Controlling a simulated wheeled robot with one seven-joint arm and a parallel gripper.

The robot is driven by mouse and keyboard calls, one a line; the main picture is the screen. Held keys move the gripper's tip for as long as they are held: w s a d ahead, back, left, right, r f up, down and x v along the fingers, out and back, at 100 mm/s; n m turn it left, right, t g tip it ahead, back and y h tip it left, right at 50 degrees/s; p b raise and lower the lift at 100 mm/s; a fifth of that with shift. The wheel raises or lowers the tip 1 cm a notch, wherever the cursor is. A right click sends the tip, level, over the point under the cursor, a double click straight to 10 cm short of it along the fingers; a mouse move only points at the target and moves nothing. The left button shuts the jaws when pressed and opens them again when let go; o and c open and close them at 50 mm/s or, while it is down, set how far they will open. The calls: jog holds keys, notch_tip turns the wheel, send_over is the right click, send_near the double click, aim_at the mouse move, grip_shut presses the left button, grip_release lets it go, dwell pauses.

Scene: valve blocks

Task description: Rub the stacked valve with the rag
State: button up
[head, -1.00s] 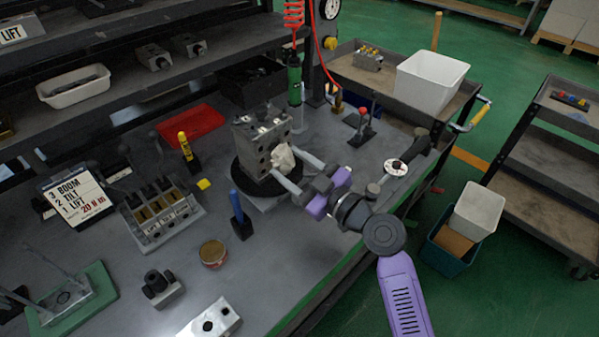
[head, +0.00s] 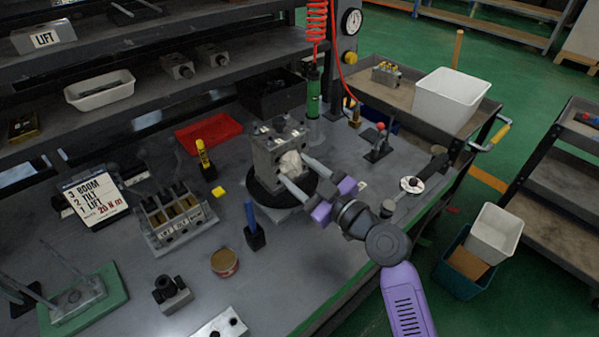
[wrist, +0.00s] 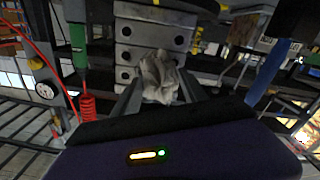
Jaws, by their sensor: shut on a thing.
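The stacked valve (head: 271,156) is a grey metal block stack standing on a round black turntable (head: 262,190) on the bench. In the wrist view the valve (wrist: 141,38) shows its layered blocks with round ports. The rag (head: 291,164) is a crumpled off-white cloth at the valve's near right face; in the wrist view the rag (wrist: 158,76) lies between my fingertips, against or just in front of the lower valve face. My gripper (head: 296,176) is shut on the rag, its two fingers on either side of it. Exact contact with the valve cannot be told.
A blue-handled tool (head: 252,222) stands in front of the turntable, and a green cylinder (head: 314,91) hangs behind it on a red coiled hose. A socketed block rack (head: 175,222) and a round tin (head: 224,262) are at left. Bare bench lies at front centre.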

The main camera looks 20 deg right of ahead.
jog(key=shift+x, duration=0.9)
jog(key=shift+d+b, duration=0.1)
jog(key=shift+b, duration=0.2)
jog(key=shift+w+d+f+b, duration=0.1)
jog(key=shift+w+d+b, duration=0.05)
jog(key=shift+d+b, duration=0.45)
jog(key=shift+w+d+f+b, duration=0.1)
jog(key=shift+w+d+b, duration=0.1)
jog(key=shift+d+b, duration=0.4)
jog(key=shift+w+d+r+b, duration=0.1)
jog(key=shift+w+d+b, duration=0.1)
jog(key=shift+d+b, duration=0.35)
jog(key=shift+w, duration=0.1)
